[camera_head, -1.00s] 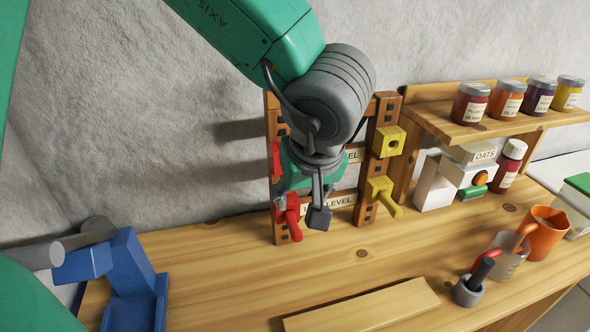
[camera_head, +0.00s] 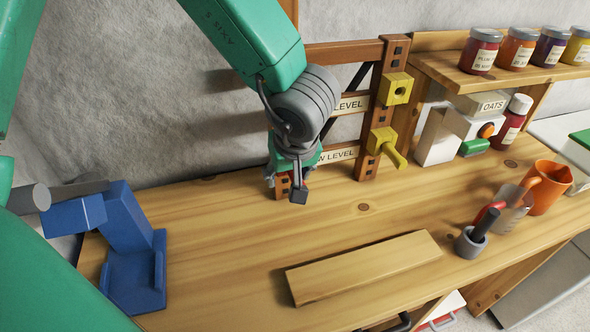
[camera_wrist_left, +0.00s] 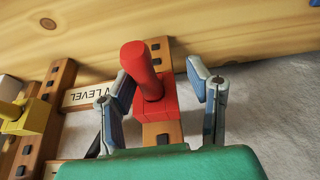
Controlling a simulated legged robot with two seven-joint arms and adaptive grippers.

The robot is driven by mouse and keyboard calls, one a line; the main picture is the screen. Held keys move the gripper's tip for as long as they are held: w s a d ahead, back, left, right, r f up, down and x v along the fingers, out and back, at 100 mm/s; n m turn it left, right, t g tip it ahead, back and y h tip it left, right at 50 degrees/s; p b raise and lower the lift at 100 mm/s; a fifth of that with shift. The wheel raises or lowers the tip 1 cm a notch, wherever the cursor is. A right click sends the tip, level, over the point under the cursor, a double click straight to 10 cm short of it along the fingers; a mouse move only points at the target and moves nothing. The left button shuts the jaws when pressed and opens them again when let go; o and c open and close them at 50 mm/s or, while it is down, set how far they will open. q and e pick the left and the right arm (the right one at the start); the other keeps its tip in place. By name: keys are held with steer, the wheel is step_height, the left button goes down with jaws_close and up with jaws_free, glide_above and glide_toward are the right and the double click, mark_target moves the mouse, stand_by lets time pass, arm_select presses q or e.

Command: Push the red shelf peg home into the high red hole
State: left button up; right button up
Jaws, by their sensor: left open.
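The red shelf peg (camera_wrist_left: 140,68) stands out of a red block (camera_wrist_left: 165,106) on a wooden upright in the left wrist view. My left gripper (camera_wrist_left: 160,76) is open, with one finger on each side of the peg and block. I cannot tell whether either finger touches them. In the head view my left gripper (camera_head: 286,184) is at the rack's left upright and hides the red peg. The high red hole is hidden behind my left arm. The low label (camera_head: 336,155) is partly covered. My right gripper is not in view.
A yellow holed block (camera_head: 396,89) and yellow peg (camera_head: 391,155) are on the right upright. A loose board (camera_head: 365,266) lies on the bench. The bench's middle is mostly clear.

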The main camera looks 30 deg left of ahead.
mark_target(304, 180)
arm_select(q)
steer(key=shift+d+f, duration=0.1)
steer(key=shift+d, duration=0.35)
steer(key=shift+w+d, duration=0.1)
steer(key=shift+d, duration=0.8)
steer(key=shift+d+r, duration=0.2)
steer(key=shift+d, duration=0.1)
steer(key=shift+c, duration=0.8)
steer(key=shift+d, duration=0.1)
steer(key=c, duration=0.6)
steer(key=shift+a+r, duration=0.1)
steer(key=shift+a, duration=0.2)
jaws_close()
steer(key=shift+a, duration=0.65)
steer(key=shift+d, duration=0.1)
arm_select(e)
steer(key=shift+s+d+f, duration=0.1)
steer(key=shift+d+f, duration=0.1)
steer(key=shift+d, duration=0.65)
arm_select(q)
steer(key=shift+d, duration=0.2)
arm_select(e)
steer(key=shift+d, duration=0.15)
